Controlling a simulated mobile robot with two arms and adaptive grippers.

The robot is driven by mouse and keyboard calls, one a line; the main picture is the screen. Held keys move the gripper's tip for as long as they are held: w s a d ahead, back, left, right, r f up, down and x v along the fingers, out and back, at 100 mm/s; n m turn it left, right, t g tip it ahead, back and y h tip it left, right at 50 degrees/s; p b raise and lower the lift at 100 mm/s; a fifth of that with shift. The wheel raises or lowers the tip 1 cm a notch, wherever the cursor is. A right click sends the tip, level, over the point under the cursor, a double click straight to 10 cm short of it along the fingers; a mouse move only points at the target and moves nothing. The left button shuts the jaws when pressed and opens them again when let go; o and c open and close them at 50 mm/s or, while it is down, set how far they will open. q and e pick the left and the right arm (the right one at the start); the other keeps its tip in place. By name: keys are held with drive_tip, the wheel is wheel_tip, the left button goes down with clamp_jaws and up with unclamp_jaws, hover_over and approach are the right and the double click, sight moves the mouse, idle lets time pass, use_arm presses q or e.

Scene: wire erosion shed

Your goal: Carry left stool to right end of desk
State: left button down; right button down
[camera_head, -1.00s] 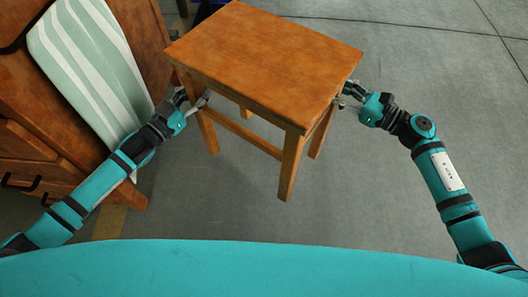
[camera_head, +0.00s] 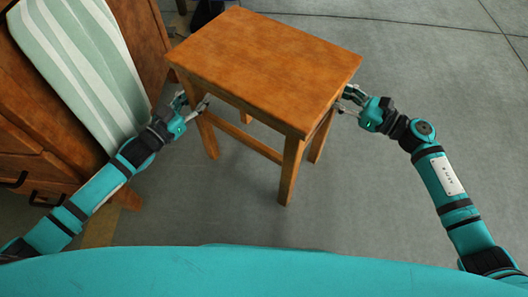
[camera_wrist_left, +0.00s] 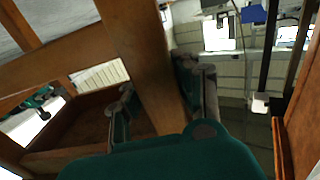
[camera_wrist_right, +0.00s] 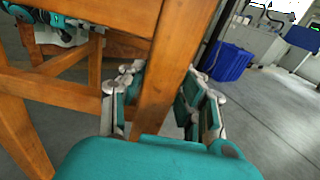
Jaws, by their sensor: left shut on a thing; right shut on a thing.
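The wooden stool (camera_head: 265,62) has an orange-brown square seat and is held between my two arms in the head view, in front of my body. My left gripper (camera_head: 192,108) is shut on a stool leg at the left side, just under the seat. The left wrist view shows that leg (camera_wrist_left: 140,65) between the fingers. My right gripper (camera_head: 350,97) is at the right side, under the seat edge. In the right wrist view its fingers (camera_wrist_right: 160,95) are shut around another leg. Whether the stool's feet touch the floor I cannot tell.
A wooden desk (camera_head: 35,130) with drawers stands close at the left, beside my left arm. A green-and-white striped cloth (camera_head: 85,65) lies on it. A blue bin (camera_wrist_right: 228,62) stands on the floor in the right wrist view. Grey floor (camera_head: 430,75) is clear at the right.

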use_arm(q)
drive_tip(key=c, duration=1.3)
unclamp_jaws()
drive_tip(key=shift+a, duration=0.15)
use_arm(e)
drive_tip(key=c, duration=1.2)
unclamp_jaws()
drive_tip(key=shift+d+r, duration=0.1)
drive_tip(key=shift+d, duration=0.05)
use_arm(q)
drive_tip(key=o, duration=0.3)
use_arm(e)
drive_tip(key=shift+o, duration=1.3)
use_arm(q)
drive_tip(key=shift+r, duration=0.1)
drive_tip(key=shift+s, duration=0.1)
use_arm(e)
drive_tip(key=shift+s+d, duration=0.3)
drive_tip(key=shift+d, duration=0.05)
use_arm(q)
drive_tip(key=v, duration=1.1)
drive_tip(key=shift+s+a, duration=0.25)
drive_tip(key=shift+s, duration=0.1)
use_arm(e)
drive_tip(key=v, duration=1.1)
